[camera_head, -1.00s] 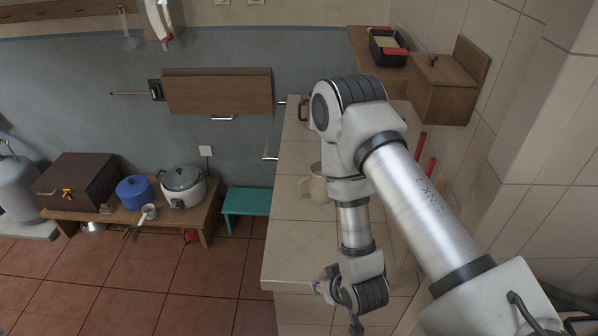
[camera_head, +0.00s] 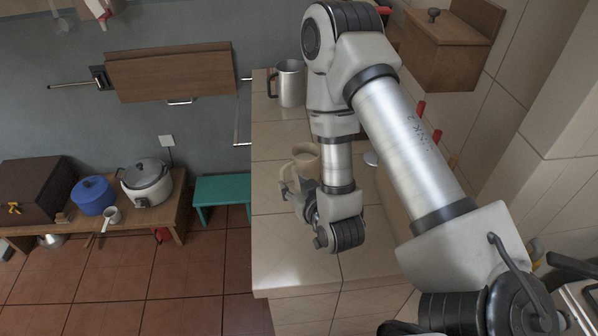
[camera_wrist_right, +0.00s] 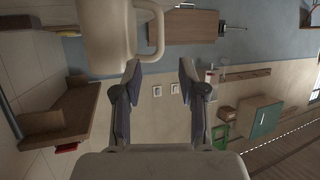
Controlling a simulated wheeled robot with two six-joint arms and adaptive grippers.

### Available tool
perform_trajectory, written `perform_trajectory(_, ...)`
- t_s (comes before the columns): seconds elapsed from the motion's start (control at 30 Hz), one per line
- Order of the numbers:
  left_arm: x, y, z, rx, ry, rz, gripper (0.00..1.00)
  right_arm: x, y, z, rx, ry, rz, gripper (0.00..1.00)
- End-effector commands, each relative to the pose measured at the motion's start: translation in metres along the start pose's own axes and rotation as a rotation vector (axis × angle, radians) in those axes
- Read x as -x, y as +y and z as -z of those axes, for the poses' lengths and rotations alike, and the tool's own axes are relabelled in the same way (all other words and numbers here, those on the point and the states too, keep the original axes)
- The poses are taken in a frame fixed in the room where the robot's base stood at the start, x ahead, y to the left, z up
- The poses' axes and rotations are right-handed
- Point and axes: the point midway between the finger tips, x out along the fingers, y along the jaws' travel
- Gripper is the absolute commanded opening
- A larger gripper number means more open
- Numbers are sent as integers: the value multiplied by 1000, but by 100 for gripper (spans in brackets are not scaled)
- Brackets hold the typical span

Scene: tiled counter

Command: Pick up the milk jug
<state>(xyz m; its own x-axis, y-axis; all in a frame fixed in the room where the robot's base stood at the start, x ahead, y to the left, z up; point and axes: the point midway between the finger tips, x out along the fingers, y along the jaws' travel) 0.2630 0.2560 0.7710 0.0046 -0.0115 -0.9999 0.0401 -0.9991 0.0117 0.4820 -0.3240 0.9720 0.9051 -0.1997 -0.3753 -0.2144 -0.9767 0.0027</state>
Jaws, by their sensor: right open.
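A cream jug (camera_head: 305,157) with a side handle stands on the tiled counter, and I take it to be the milk jug. It also shows in the right wrist view (camera_wrist_right: 104,35), at the top left, with its handle towards the fingers. My right gripper (camera_head: 292,190) is just on the near side of the jug, partly overlapping it in the head view. In the wrist view the fingers (camera_wrist_right: 158,70) are open and empty, with the handle just beyond their tips. I cannot tell whether they touch. My left gripper is not in view.
A metal pitcher (camera_head: 290,83) stands farther back on the counter (camera_head: 290,250). A wooden box (camera_head: 450,50) is at the right wall, with red-handled items below it. A low bench at left holds a blue pot (camera_head: 93,195) and a rice cooker (camera_head: 146,182). The counter's front is clear.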

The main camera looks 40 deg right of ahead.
Motion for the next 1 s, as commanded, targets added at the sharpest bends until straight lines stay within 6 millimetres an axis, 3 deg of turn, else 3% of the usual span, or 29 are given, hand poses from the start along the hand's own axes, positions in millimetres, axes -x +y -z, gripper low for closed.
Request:
perform_trajectory(0.03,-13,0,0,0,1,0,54,-5,0,-12,0,0,0,41)
perform_trajectory(0.27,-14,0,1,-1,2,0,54,-28,0,-11,0,3,0,41)
perform_trajectory(0.6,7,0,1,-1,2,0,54,-79,-4,-11,0,1,0,41)
perform_trajectory(0.83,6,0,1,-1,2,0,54,-83,-4,-14,0,-1,0,41)
perform_trajectory(0.93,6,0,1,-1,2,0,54,-83,-4,-14,0,-1,0,6)
perform_trajectory(1.0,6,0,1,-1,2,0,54,-83,-4,-13,0,-1,0,0)
